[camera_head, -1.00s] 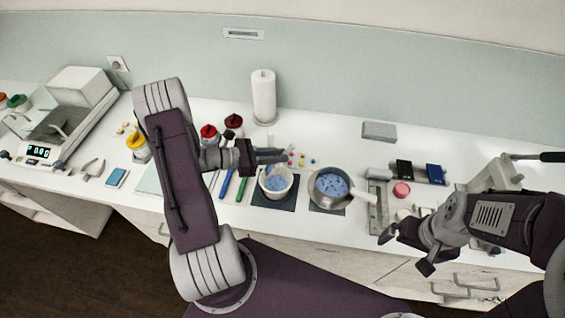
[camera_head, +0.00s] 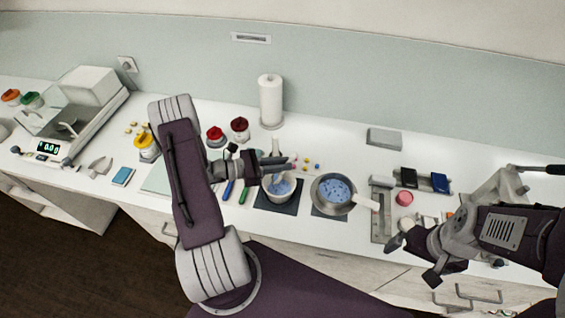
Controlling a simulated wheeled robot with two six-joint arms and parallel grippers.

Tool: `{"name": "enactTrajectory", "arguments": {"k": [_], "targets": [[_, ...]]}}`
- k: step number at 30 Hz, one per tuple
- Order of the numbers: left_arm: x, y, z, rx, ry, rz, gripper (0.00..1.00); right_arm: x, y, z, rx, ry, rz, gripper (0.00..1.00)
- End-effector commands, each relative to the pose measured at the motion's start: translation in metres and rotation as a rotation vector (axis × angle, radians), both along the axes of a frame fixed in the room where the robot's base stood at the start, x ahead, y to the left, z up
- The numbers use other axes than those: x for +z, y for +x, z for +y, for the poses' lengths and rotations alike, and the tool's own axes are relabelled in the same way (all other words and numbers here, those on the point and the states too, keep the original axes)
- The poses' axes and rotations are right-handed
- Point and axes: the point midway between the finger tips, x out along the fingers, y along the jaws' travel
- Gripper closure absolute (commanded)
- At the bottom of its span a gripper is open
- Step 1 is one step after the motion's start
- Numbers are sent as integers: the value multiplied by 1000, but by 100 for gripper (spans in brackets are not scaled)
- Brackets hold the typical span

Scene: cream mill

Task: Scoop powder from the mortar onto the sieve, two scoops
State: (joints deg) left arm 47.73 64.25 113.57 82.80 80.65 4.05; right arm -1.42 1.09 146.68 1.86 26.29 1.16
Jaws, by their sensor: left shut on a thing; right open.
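The mortar (camera_head: 267,194) is a white bowl with blue powder inside, on a dark mat. The sieve (camera_head: 317,200) is a round metal pan to its right, with blue powder spread over it and a pale handle pointing right. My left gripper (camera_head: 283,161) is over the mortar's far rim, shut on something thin. A pale upright stick (camera_head: 275,148) shows at its fingers, and its lower end is hidden, so I cannot tell exactly what it is. My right gripper (camera_head: 412,262) is open and empty at the counter's front edge, right of the sieve.
A paper towel roll (camera_head: 270,100) stands behind the mortar. Red-lidded jars (camera_head: 239,128) and green and blue pens are left of it. A balance (camera_head: 75,115) is far left. A metal tray (camera_head: 381,222), pink jar (camera_head: 404,198) and dark blocks (camera_head: 409,178) lie right of the sieve.

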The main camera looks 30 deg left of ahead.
Motion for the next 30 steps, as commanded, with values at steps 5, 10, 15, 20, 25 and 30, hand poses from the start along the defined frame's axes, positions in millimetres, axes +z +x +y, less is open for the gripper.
{"name": "enactTrajectory", "arguments": {"k": [5, 10, 15, 20, 25, 30], "targets": [[-23, 0, 0, 0, -1, 1, 100, -20, 0, 0, 0, 0, 0, 0], [-39, 0, 0, 0, 0, 0, 100, -34, 0, 0, 0, 0, 0, 0], [-55, 0, 0, 0, 1, -1, 100, -48, 0, 0, 0, 0, 0, 0], [-63, 0, 0, 0, 1, -1, 100, -54, 0, 0, 0, 0, 0, 0], [-63, 0, 0, 0, 0, 0, 100, -53, 0, 0, 0, 0, 0, 0], [-62, 0, 0, 0, 0, 0, 100, -52, 0, 0, 0, 0, 0, 0]]}}
